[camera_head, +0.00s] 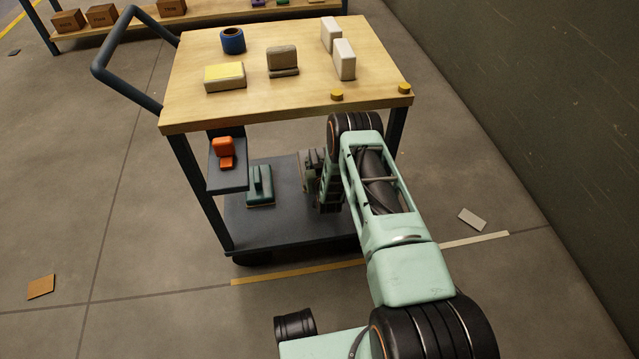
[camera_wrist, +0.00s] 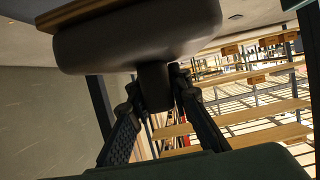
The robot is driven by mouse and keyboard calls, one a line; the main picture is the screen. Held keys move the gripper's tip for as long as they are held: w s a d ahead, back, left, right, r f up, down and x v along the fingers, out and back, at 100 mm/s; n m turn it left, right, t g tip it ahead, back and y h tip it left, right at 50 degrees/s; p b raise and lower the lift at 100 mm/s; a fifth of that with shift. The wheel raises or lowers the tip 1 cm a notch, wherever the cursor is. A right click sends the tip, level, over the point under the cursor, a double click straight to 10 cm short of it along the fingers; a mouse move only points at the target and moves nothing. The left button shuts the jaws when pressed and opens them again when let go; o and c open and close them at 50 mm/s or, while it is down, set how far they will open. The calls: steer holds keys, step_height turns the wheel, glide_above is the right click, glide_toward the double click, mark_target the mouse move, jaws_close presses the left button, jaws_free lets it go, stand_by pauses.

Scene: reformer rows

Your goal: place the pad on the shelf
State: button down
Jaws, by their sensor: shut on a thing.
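My gripper (camera_wrist: 157,85) is shut on the dark stem of a grey-brown rounded pad (camera_wrist: 130,42). In the head view, my gripper (camera_head: 316,182) is under the cart top, beside the right part of the lower shelf (camera_head: 290,232). A teal pad with an upright handle (camera_head: 260,187) stands on the lower shelf, left of my gripper.
The wooden cart top (camera_head: 300,110) above my gripper carries several blocks, a blue roll (camera_head: 232,40) and two yellow knobs. An orange object (camera_head: 223,152) sits on a small side ledge (camera_head: 228,178). A wall stands at the right. A rack with cartons (camera_head: 215,18) is behind.

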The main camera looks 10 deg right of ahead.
steer(key=s+f, duration=0.1)
steer(key=s+d+f, duration=0.1)
steer(key=f, duration=0.1)
steer(key=shift+b, duration=0.3)
steer(key=shift+s+d+f+b, duration=0.25)
steer(key=shift+s+f, duration=0.15)
steer(key=shift+f, duration=0.2)
steer(key=shift+s+d+f+b, duration=0.2)
steer(key=shift+s+f, duration=0.15)
steer(key=shift+f, duration=0.2)
steer(key=shift+w+a+f+b, duration=0.15)
steer(key=shift+f+b, duration=0.3)
steer(key=shift+f, duration=0.7)
steer(key=shift+f, duration=0.1)
steer(key=c, duration=1.8)
jaws_free()
steer(key=shift+f, duration=0.1)
steer(key=shift+o, duration=0.2)
steer(key=shift+r, duration=0.25)
steer(key=p+v, duration=0.5)
steer(key=v, duration=0.7)
